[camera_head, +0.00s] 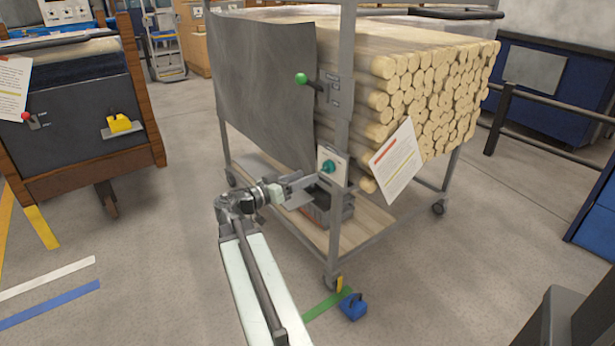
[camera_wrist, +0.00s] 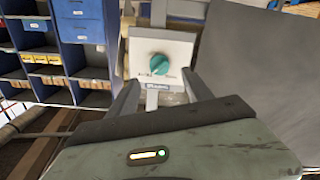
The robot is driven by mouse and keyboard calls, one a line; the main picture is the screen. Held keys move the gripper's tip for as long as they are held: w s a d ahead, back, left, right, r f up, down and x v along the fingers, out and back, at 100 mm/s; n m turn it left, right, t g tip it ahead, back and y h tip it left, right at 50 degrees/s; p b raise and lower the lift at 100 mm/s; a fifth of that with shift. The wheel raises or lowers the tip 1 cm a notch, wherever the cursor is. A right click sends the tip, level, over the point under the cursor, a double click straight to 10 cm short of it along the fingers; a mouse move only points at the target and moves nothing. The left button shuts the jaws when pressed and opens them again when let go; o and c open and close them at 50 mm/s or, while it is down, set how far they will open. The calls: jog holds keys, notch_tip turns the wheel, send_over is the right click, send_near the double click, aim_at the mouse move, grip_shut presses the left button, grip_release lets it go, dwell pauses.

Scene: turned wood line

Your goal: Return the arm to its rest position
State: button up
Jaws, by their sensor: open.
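My gripper (camera_head: 305,190) is stretched out to the front post of a metal cart (camera_head: 343,100). Its two fingers are apart, with nothing held between them. Just beyond the fingertips is a white switch plate (camera_head: 331,163) with a teal knob (camera_head: 328,167). In the wrist view the knob (camera_wrist: 165,66) shows above and between the open fingers of my gripper (camera_wrist: 160,92). I cannot tell whether a fingertip touches the plate.
Round wooden rods (camera_head: 432,90) fill the cart, with a grey sheet (camera_head: 265,85) on its side. A dark crate (camera_head: 330,207) sits on the lower shelf. A green-knobbed lever (camera_head: 303,79) is above. A paper sheet (camera_head: 396,160) hangs right. A blue block (camera_head: 353,307) lies by the wheel.

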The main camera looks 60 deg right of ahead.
dwell(0.3)
jog(key=w+a+n+t+y+p, duration=0.25)
jog(key=w+a+t+p, duration=0.3)
jog(key=w+a, duration=0.9)
jog(key=a+f+n+y+p, duration=0.1)
jog(key=a+f+n+y, duration=0.4)
jog(key=a, duration=0.7)
jog(key=s+a+f+n+y+p, duration=0.1)
jog(key=a+f+n+y, duration=0.4)
jog(key=a, duration=0.7)
jog(key=a+f+n+y+p, duration=0.2)
jog(key=a+f+n+y, duration=0.3)
jog(key=a, duration=0.8)
notch_tip(320, 180, up, 38)
jog(key=p, duration=3.7)
jog(key=shift+s+r+p, duration=0.25)
jog(key=shift+p, duration=0.15)
jog(key=shift+f+n, duration=0.15)
jog(key=shift+n, duration=0.1)
